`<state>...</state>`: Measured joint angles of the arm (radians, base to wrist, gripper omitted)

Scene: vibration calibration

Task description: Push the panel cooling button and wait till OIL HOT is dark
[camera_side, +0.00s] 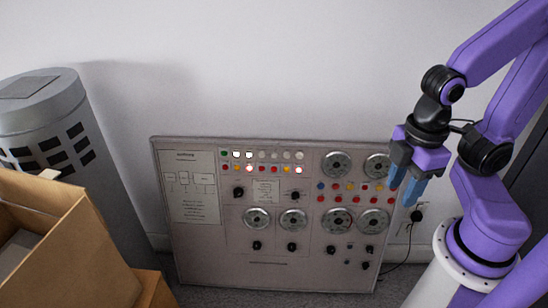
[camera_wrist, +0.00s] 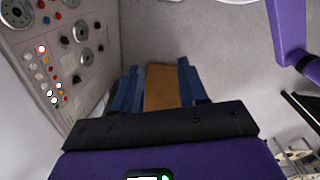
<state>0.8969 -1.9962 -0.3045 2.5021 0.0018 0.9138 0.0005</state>
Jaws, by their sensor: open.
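The grey control panel (camera_side: 228,240) leans upright against the wall in the side view. It carries dials, knobs, lamps and coloured buttons, and two rows of lamps run along its upper middle. Several lamps glow: white ones at the upper left of the rows, and reddish ones below and to the right. The lettering is too small to read, so I cannot tell which lamp is OIL HOT or which button is cooling. The panel (camera_wrist: 88,45) also shows at the left of the wrist view. My gripper (camera_side: 404,192) is open and empty, at the panel's right edge in the picture.
An open cardboard box (camera_side: 75,245) stands at the front left. A grey cylinder (camera_side: 45,110) with dark slots stands behind it. A brown surface (camera_wrist: 162,88) shows between my fingers in the wrist view. A cable (camera_side: 402,258) runs by the panel's right side. The wall above is clear.

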